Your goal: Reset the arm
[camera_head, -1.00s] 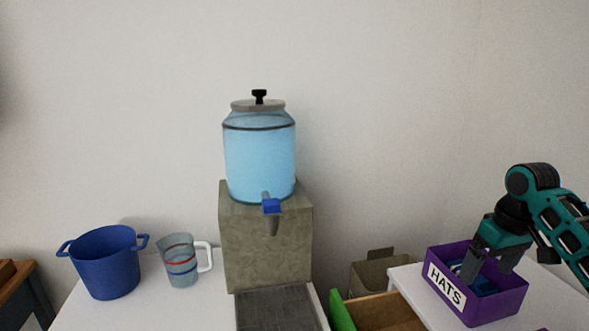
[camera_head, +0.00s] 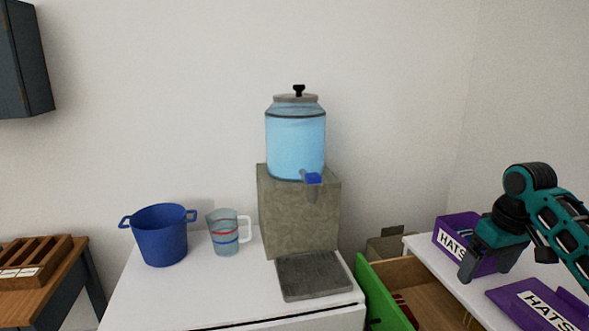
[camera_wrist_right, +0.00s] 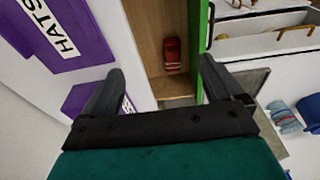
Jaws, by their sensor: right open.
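My right arm comes in from the right in the head view, and its teal and black gripper (camera_head: 481,262) hangs in front of the purple HATS box (camera_head: 450,236). In the right wrist view the two dark fingers of this gripper (camera_wrist_right: 160,90) stand wide apart with nothing between them. Below them lie the open wooden drawer (camera_wrist_right: 150,45) and its green front (camera_wrist_right: 204,30). A small red object (camera_wrist_right: 172,55) lies in the drawer. My left gripper does not show in either view.
A white cabinet top (camera_head: 205,290) carries a blue pot (camera_head: 160,238), a measuring jug (camera_head: 222,236) and a drink dispenser (camera_head: 296,143) on a stone block. A purple HATS lid (camera_head: 540,305) lies on the right-hand white surface. A wooden rack (camera_head: 35,262) stands far left.

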